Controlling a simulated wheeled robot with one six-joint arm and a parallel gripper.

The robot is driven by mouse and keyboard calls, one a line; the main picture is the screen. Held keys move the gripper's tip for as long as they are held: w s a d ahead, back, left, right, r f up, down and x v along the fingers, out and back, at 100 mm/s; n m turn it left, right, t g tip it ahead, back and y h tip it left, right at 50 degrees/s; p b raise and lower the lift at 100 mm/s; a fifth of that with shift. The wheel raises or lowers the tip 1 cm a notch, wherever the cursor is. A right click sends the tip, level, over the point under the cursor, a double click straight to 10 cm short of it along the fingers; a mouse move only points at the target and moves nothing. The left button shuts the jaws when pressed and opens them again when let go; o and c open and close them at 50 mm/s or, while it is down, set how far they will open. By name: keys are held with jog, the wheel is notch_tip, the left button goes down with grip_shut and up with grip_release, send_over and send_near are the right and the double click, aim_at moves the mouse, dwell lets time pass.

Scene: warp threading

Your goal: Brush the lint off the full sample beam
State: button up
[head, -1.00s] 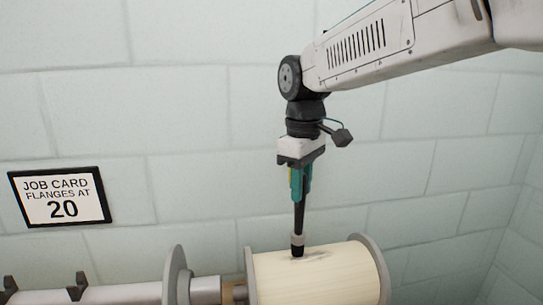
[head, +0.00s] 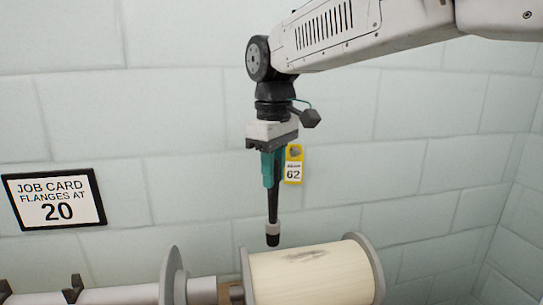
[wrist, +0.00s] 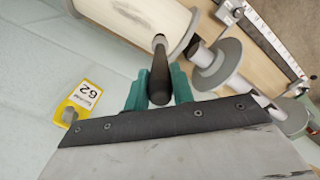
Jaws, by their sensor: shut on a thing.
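My gripper (head: 272,178) has teal fingers shut on a dark brush (head: 273,212) with a pale collar and black tip, pointing down. The full sample beam (head: 325,280), a cream-wound spool between grey flanges, lies below and to the right. A grey smudge of lint (head: 304,255) shows on top of its winding. The brush tip is above the beam's left end and looks apart from it. In the wrist view, the brush (wrist: 160,72) sits between the teal fingers, with the beam (wrist: 165,22) and lint (wrist: 131,13) beyond.
A yellow tag reading 62 (head: 293,165) is on the wall behind my gripper. A grey flange (head: 172,277) and shaft (head: 203,290) stand left of the beam. A marked scale (wrist: 262,38) runs beside it in the wrist view.

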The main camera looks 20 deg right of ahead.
jog(key=shift+r, duration=1.55)
jog(key=shift+s, duration=0.1)
